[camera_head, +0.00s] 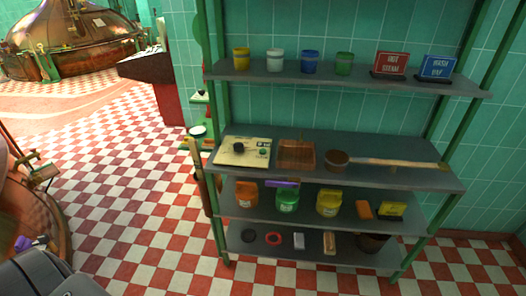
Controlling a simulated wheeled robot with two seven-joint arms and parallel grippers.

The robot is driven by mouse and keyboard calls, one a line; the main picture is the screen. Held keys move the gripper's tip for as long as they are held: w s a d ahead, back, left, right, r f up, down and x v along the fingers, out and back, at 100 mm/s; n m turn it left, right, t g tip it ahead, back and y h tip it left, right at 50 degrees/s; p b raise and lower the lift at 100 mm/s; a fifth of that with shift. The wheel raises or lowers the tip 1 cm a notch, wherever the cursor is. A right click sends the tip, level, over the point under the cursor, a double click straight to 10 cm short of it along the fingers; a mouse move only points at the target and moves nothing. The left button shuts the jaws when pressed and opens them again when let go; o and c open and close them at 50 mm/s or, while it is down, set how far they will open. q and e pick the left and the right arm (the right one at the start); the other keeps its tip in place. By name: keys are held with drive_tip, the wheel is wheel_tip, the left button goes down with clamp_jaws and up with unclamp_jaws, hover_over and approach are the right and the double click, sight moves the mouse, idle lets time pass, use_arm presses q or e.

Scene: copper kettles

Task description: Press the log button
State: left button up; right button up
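No button labelled "log" can be made out in the head view. A cream panel (243,151) lies on the left of the second shelf from the top. It carries a black round knob (238,147), a small green round part (264,151) and small markings that I cannot read. Whether either part is the log button, I cannot tell. Neither of my grippers is in view. A dark grey part at the bottom left corner seems to be mine.
A green-framed shelf unit (345,83) holds cups, signs (391,64), a copper tray (297,153), a long-handled ladle (337,160), jugs (287,199) and small items. Copper kettles (75,38) stand at far left and left edge (32,215). The checkered floor (130,170) between is clear.

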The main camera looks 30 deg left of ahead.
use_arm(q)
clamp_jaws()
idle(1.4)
